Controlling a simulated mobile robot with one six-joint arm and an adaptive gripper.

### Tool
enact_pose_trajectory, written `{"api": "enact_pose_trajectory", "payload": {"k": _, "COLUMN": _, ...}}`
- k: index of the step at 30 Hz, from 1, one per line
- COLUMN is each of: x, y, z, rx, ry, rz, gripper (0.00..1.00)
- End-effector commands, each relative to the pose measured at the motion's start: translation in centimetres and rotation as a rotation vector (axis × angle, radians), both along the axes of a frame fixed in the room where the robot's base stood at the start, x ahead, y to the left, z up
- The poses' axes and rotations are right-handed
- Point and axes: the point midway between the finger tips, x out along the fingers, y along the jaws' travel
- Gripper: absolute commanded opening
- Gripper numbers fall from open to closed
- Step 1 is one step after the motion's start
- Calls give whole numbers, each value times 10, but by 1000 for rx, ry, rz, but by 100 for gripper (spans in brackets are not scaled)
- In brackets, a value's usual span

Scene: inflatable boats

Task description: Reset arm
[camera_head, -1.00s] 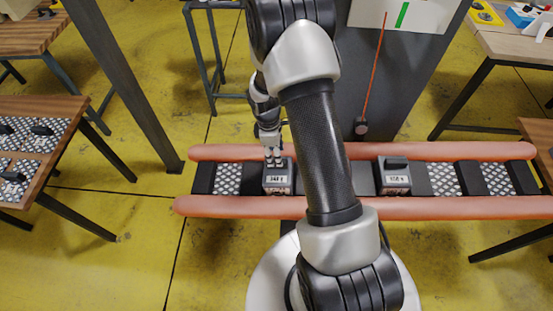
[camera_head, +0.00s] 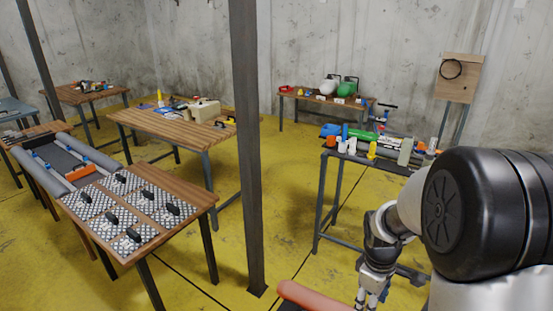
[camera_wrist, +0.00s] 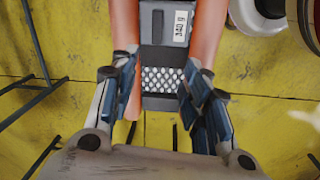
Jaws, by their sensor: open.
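My gripper (camera_wrist: 158,92) is open and empty in the wrist view, its fingers spread to either side. Below it is an inflatable boat with orange-red tubes (camera_wrist: 208,32) and a patterned floor panel (camera_wrist: 162,80). A grey block (camera_wrist: 166,22) with a white label, apparently reading 340 g, sits between the tubes beyond the fingertips, apart from them. In the head view my gripper (camera_head: 372,292) points down at the lower right, partly cut off by the frame edge. Only one end of an orange-red tube (camera_head: 312,296) shows there.
A dark post (camera_head: 247,150) stands left of my arm. A table with bottles and tubes (camera_head: 375,155) stands behind the arm. A table at left holds patterned panels with black handles (camera_head: 125,205) and a grey boat (camera_head: 55,165).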

Motion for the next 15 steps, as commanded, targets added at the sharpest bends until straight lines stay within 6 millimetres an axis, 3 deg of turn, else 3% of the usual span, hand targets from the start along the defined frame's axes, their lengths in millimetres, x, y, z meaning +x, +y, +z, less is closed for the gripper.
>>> {"api": "enact_pose_trajectory", "payload": {"k": 1, "x": -7, "y": 9, "z": 29, "rx": 0, "ry": -42, "rz": -48, "gripper": 43}}
{"api": "enact_pose_trajectory", "payload": {"k": 6, "x": -43, "y": 35, "z": 98, "rx": 25, "ry": -142, "rz": -228, "gripper": 43}}
{"api": "enact_pose_trajectory", "payload": {"k": 12, "x": -100, "y": 64, "z": 154, "rx": 86, "ry": -255, "rz": -433, "gripper": 43}}
{"api": "enact_pose_trajectory", "payload": {"k": 15, "x": -131, "y": 77, "z": 172, "rx": 128, "ry": -306, "rz": -530, "gripper": 43}}
